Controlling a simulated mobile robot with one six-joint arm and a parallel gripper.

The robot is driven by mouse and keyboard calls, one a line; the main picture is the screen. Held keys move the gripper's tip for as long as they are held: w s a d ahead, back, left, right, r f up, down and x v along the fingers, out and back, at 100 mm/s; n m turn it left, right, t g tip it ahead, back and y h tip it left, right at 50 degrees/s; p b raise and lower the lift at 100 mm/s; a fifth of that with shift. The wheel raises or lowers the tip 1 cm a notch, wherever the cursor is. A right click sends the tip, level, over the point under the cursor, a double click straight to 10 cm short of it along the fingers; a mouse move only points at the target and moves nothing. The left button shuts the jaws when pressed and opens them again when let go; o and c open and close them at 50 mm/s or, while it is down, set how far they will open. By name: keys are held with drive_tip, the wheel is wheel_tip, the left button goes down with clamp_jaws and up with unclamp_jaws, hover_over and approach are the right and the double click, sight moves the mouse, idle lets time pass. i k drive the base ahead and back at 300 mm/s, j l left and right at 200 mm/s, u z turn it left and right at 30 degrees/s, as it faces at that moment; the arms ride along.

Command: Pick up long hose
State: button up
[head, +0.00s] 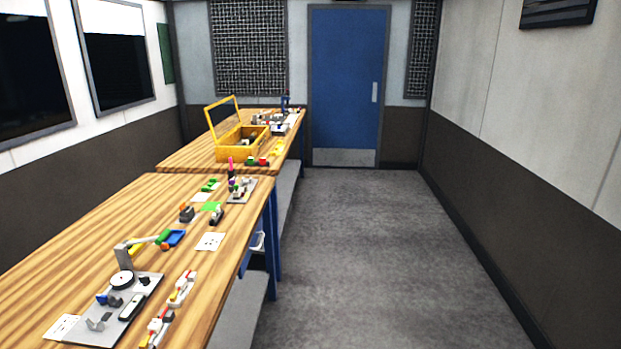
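I cannot make out a long hose for certain in the head view; the items on the benches are small and far off. Red-and-white pieces (182,289) lie in a row along the right edge of the near wooden bench (60,262), with a similar piece (157,330) nearer to me. A grey plate (113,327) beside them carries a round white-topped part, a dark oblong part and small brackets. My gripper is not in view.
The far bench (185,157) holds an open yellow case (238,151). Clear grey floor (370,260) runs right of the benches to a closed blue door (345,80).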

sight(246, 142)
drive_tip(key=i, duration=3.2)
drive_tip(key=i+u, duration=0.15)
drive_tip(key=i, duration=0.3)
drive_tip(key=i+l+u, duration=0.15)
drive_tip(key=i, duration=0.3)
drive_tip(key=i+u, duration=0.15)
drive_tip(key=i, duration=0.35)
drive_tip(key=i+l+u, duration=0.15)
drive_tip(key=i, duration=0.25)
drive_tip(key=i+l+u, duration=0.15)
drive_tip(key=i+l, duration=0.15)
drive_tip(key=i, duration=0.15)
drive_tip(key=i+u, duration=0.25)
drive_tip(key=u, duration=0.2)
drive_tip(key=i+u, duration=0.3)
drive_tip(key=u, duration=0.15)
drive_tip(key=i+l+u, duration=0.1)
drive_tip(key=i+u, duration=0.15)
drive_tip(key=u, duration=0.2)
drive_tip(key=i+l+u, duration=0.2)
drive_tip(key=u, duration=0.25)
drive_tip(key=i+l+u, duration=0.25)
drive_tip(key=u, duration=0.2)
